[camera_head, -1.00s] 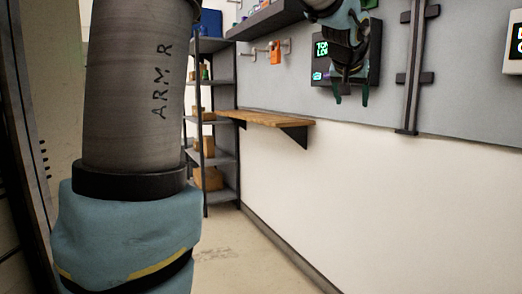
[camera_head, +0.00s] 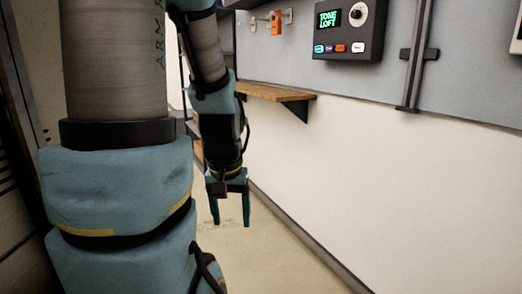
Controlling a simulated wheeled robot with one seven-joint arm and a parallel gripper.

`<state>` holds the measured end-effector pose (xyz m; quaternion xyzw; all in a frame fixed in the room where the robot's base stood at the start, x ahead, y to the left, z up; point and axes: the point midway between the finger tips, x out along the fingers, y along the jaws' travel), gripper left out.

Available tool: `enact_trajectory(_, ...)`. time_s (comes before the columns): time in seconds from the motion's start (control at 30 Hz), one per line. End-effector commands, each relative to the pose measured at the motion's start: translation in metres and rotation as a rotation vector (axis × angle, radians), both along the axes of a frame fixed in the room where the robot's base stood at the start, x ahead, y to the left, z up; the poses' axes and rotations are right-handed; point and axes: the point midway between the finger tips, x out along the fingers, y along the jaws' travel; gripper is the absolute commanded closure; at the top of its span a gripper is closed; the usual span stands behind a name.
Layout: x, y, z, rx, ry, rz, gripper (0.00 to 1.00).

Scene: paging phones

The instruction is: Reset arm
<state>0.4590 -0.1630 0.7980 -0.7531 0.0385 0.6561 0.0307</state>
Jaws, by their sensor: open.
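My gripper (camera_head: 229,212) hangs low near the middle left of the head view, pointing down. Its two dark green fingers are apart, with nothing between them. It is in front of the floor, below and left of the wooden shelf, and touches nothing that I can see. My arm's large upper links fill the left side of the view. The wall unit labelled TONE LOFT (camera_head: 350,28), with a knob and several coloured buttons, is at the upper right, clear of my gripper.
A wooden wall shelf (camera_head: 270,92) on a dark bracket stands behind my arm. An orange padlock-like item (camera_head: 276,22) hangs on the grey panel. A vertical dark rail (camera_head: 416,60) is right of the wall unit. The white wall below and the floor (camera_head: 270,262) are clear.

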Motion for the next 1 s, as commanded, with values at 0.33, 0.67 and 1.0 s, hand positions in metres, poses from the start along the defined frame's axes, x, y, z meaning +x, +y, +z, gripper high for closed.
enact_trajectory(0.33,0.001,0.000,0.104,0.000,-0.001,-0.001,0.29)
enact_trajectory(0.67,0.001,0.000,0.141,0.000,-0.001,-0.001,0.29)
enact_trajectory(1.0,0.001,-0.001,0.139,0.000,-0.002,-0.002,0.29)
